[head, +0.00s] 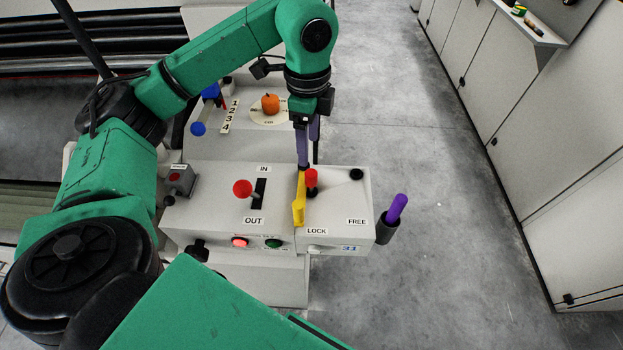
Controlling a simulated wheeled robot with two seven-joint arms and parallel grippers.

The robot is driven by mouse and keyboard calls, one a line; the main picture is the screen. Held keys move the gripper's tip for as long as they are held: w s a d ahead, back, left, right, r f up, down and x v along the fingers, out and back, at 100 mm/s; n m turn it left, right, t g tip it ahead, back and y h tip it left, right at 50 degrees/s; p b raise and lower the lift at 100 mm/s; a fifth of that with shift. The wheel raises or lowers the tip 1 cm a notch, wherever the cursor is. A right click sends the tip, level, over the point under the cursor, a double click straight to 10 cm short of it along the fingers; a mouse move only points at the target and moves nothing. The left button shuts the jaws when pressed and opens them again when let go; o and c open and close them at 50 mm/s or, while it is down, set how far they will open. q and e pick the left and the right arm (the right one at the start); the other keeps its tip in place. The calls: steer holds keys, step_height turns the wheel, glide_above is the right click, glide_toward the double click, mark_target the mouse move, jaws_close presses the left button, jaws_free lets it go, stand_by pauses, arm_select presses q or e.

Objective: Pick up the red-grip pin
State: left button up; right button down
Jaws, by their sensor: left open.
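The red-grip pin (311,179) stands upright on the top of the pale control box (340,214), near the LOCK label. Just left of it is a yellow upright piece (298,204). My left gripper (308,160) points down from above and reaches close behind and above the red grip. Its jaws are open, with nothing seen between them. Whether a fingertip touches the pin or the yellow piece, I cannot tell. My right gripper is not in view.
A red-knobbed lever (243,188) stands by a slot marked IN and OUT. A purple-grip pin (397,207) sits in a dark holder (386,231) on the box's right side. Open floor (450,250) lies to the right, before grey cabinets (540,150).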

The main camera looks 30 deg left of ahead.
mark_target(311, 173)
arm_select(q)
steer(key=f+p, duration=0.1)
steer(key=f, duration=0.2)
steer(key=f+p, duration=0.1)
steer(key=f, duration=0.3)
steer(key=f+p, duration=0.1)
steer(key=f, duration=0.2)
steer(key=shift+w+d+f, duration=0.1)
steer(key=shift+d+f, duration=0.15)
steer(key=shift+f, duration=0.4)
jaws_close()
